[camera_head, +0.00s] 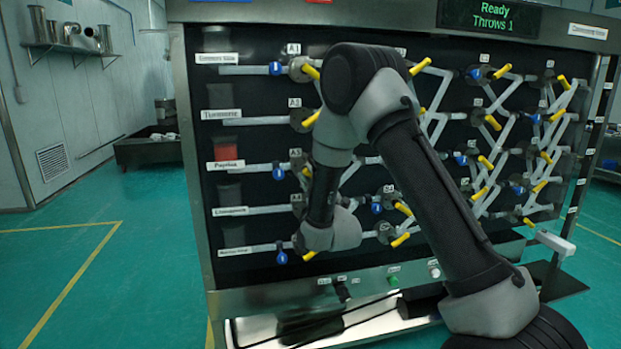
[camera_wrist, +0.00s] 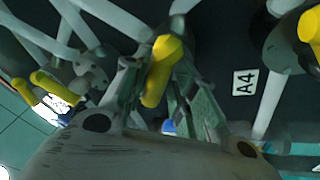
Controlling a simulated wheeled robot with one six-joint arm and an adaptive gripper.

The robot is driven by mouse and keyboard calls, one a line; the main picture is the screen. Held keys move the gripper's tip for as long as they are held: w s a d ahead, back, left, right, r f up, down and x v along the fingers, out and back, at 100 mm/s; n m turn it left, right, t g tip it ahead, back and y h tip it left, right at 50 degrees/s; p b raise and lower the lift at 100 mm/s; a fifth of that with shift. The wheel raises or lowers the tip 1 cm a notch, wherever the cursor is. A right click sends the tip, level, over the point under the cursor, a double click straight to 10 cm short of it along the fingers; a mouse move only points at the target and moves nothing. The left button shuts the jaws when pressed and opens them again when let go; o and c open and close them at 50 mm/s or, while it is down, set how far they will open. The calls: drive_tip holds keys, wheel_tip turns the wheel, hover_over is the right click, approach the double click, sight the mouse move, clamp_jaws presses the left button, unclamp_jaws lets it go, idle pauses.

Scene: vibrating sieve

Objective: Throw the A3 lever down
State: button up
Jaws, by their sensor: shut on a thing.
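The yellow A3 lever (camera_wrist: 162,70) is between the two fingers of my gripper (camera_wrist: 160,88) in the wrist view. My gripper is shut on it. The A4 label (camera_wrist: 243,82) lies to the right of the fingers, and the yellow A4 lever (camera_wrist: 310,28) shows at the right edge. In the head view the A3 valve (camera_head: 296,166) is partly visible at the left of the panel, beside my arm. The gripper's fingers are hidden behind my arm there.
The dark panel (camera_head: 246,88) carries rows of valves, yellow levers, grey pipes and blue tags. The display (camera_head: 489,17) reads Ready, Throws 1. A green button (camera_head: 393,281) sits on the lower ledge. Other yellow levers (camera_wrist: 40,85) show at the wrist view's left.

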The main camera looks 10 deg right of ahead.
drive_tip(key=shift+d+r, duration=0.2)
drive_tip(key=shift+r, duration=0.25)
drive_tip(key=o, duration=0.8)
drive_tip(key=shift+d, duration=0.1)
drive_tip(key=shift+f, duration=0.25)
drive_tip(key=v, duration=1.2)
drive_tip(key=shift+f, duration=0.1)
